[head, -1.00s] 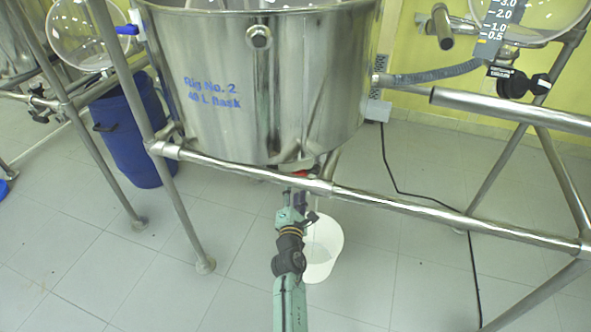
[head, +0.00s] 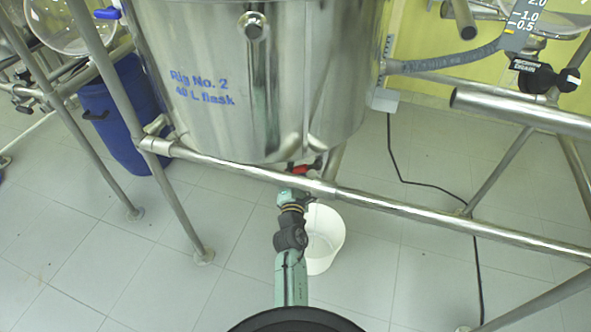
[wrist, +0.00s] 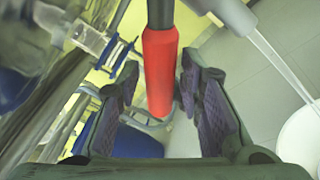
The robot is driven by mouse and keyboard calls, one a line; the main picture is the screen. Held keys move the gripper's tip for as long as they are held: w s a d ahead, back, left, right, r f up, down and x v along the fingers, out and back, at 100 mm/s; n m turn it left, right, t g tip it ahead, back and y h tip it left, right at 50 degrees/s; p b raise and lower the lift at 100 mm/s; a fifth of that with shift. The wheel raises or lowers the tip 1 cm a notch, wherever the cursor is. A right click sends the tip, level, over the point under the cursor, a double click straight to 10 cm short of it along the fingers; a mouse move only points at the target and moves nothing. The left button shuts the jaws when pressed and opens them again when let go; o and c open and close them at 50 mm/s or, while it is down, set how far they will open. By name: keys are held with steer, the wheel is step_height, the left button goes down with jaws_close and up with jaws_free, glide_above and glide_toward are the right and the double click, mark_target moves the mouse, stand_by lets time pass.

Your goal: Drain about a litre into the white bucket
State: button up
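The steel vessel marked "Rig No. 2, 40 L flask" (head: 215,100) fills the top of the head view. A red valve handle (head: 299,169) shows under it, behind the frame rail. In the wrist view the red handle (wrist: 160,70) lies between the two fingers of my gripper (wrist: 160,82). The fingers are apart, with a narrow gap at each side of the handle. In the head view my gripper's fingertips are hidden behind the rail. The white bucket (head: 322,245) stands on the floor below, just right of my arm. It also shows at the wrist view's right edge (wrist: 303,140).
A steel frame rail (head: 400,208) crosses in front of the valve, close above my wrist. A blue barrel (head: 120,115) stands at the left. A black cable (head: 395,165) runs over the tiled floor at the right. A grey hose (head: 440,62) leaves the vessel's right side.

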jaws_close()
stand_by(0.6)
